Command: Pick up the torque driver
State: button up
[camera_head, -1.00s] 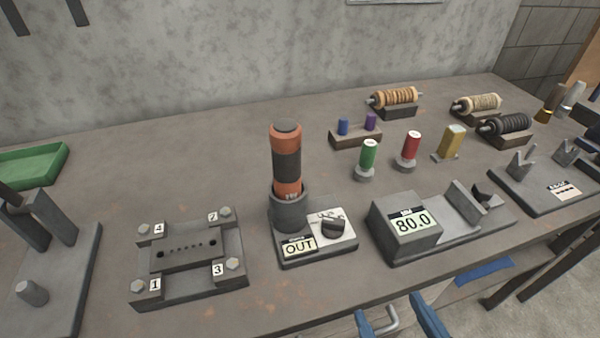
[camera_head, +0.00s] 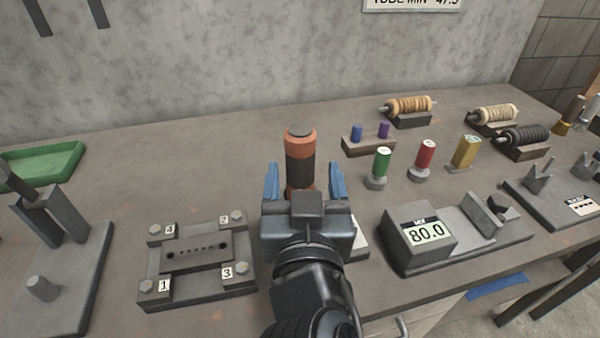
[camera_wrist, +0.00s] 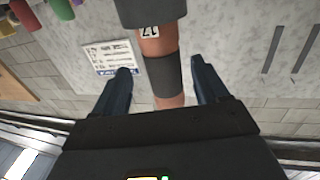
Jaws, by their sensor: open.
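The torque driver (camera_head: 300,158), orange with a dark grey band and a dark cap, stands upright on the bench. My gripper (camera_head: 304,178) is in front of it with blue fingers open, one to each side of the driver in the head view. Its lower end and its holder are hidden behind my gripper. In the wrist view the driver (camera_wrist: 163,75) shows between the two open fingers (camera_wrist: 160,80), with a gap on each side and a small label reading "17" near its grey collar. I cannot tell that either finger touches it.
Green (camera_head: 380,165) and red (camera_head: 424,158) cylinders stand right of the driver.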

jog(key=w, duration=0.1)
jog(key=w+p, duration=0.1)
jog(key=w, duration=0.1)
jog(key=shift+w+a+r, duration=0.25)
jog(key=shift+w+a, duration=0.1)
jog(key=shift+w+f, duration=0.15)
jog(key=shift+w, duration=0.3)
jog(key=shift+c, duration=0.4)
jog(key=c, duration=1.1)
